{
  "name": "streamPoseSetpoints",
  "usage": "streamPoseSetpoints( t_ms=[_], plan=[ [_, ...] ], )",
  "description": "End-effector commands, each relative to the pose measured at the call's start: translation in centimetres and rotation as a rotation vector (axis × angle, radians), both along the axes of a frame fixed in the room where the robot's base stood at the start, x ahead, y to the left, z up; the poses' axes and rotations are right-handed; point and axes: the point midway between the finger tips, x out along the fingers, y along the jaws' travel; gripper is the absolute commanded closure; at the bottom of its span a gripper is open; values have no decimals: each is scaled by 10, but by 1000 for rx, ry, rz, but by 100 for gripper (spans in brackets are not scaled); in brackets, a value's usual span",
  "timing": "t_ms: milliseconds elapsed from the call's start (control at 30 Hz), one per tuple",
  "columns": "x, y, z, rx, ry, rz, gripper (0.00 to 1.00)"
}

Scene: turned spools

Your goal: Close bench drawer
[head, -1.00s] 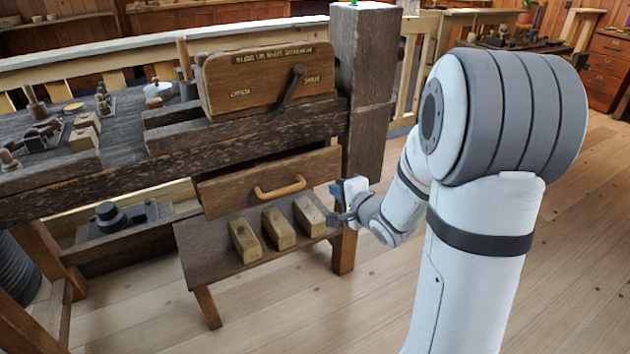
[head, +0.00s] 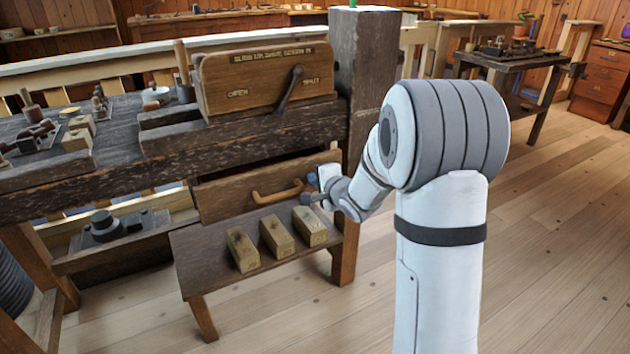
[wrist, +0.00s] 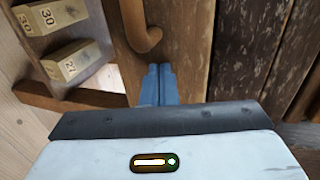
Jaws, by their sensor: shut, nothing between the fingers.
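The bench drawer (head: 225,198) has a plain wooden front with a curved wooden handle (head: 278,194). It hangs under the dark bench top and stands out toward me, with a dark gap above its front. My gripper (head: 306,190) is at the right part of the drawer front, just right of the handle. In the wrist view the shut blue fingers (wrist: 158,80) point at the drawer front (wrist: 180,45), with the handle (wrist: 146,35) just beyond them. They hold nothing. I cannot tell whether the fingertips touch the wood.
A low shelf (head: 205,275) below the drawer bears three numbered wooden blocks (head: 276,237). A thick dark post (head: 362,65) stands right of the drawer. Tools lie on the bench top (head: 105,140). The floor to the right is open.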

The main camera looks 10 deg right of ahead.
Motion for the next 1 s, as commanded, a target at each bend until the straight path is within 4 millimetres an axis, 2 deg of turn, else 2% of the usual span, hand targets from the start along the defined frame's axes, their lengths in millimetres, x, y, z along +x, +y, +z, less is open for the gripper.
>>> streamPoseSetpoints(
  t_ms=[133, 500, 1000],
  plan=[
    [5, 2, 2, 1, 1, 2, 100],
    [47, 16, 3, 0, 0, 0, 100],
    [48, 16, 3, 1, -6, 3, 100]
  ],
)
